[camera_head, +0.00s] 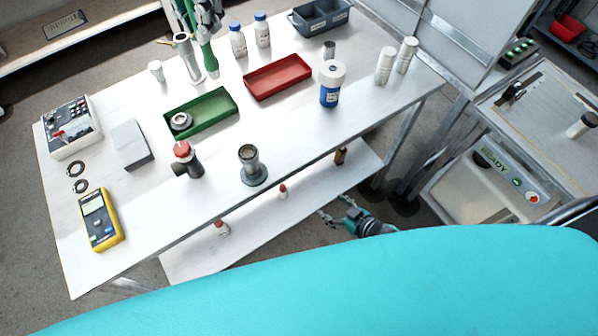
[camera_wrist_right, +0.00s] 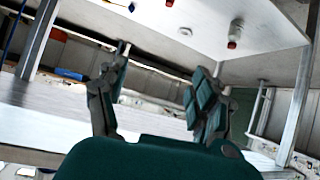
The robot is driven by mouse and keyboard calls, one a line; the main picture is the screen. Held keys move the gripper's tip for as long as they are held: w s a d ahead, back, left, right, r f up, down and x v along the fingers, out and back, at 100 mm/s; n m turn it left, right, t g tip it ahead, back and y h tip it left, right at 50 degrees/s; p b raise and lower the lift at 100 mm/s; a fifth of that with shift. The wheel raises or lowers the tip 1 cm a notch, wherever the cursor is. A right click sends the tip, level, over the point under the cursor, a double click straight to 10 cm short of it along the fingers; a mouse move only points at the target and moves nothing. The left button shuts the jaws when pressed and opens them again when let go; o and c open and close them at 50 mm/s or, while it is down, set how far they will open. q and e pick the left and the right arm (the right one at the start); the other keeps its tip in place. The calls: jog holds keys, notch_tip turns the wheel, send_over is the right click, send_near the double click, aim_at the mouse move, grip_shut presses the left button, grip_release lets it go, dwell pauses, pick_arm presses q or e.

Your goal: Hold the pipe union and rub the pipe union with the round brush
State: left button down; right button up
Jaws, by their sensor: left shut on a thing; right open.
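My left gripper (camera_head: 205,17) is at the far edge of the table, shut on a green upright handle (camera_head: 210,57), which appears to be the round brush. Its bristle end cannot be made out. A grey metal ring-shaped fitting (camera_head: 181,121), probably the pipe union, lies in the left end of the green tray (camera_head: 222,102), apart from the left gripper. My right gripper (camera_head: 335,215) is open and empty, low beyond the table's front edge. Its spread fingers also show in the right wrist view (camera_wrist_right: 155,95), with nothing between them.
A silver cylinder (camera_head: 188,60) stands beside the green handle. A red tray (camera_head: 278,78), a blue-labelled jar (camera_head: 331,84), a red-capped fitting (camera_head: 187,160) and a flanged pipe piece (camera_head: 252,165) occupy the table (camera_head: 215,205). A yellow meter (camera_head: 101,220) lies front left.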

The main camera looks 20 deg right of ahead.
jog(key=w+a+r+n+t+y, duration=0.1)
jog(key=w+a+r+n+y, duration=0.25)
jog(key=r, duration=0.55)
jog(key=n+g+y, duration=0.1)
jog(key=n+y, duration=0.1)
jog(key=y, duration=0.5)
send_near(251, 161)
notch_tip(251, 161, down, 4)
jog(key=w+d, duration=0.1)
jog(key=shift+h, duration=0.25)
jog(key=x, duration=1.1)
jog(key=shift+w+a+r, duration=0.15)
jog(key=shift+w+a, duration=0.05)
jog(key=shift+w, duration=0.1)
jog(key=shift+c, duration=0.2)
grip_shut()
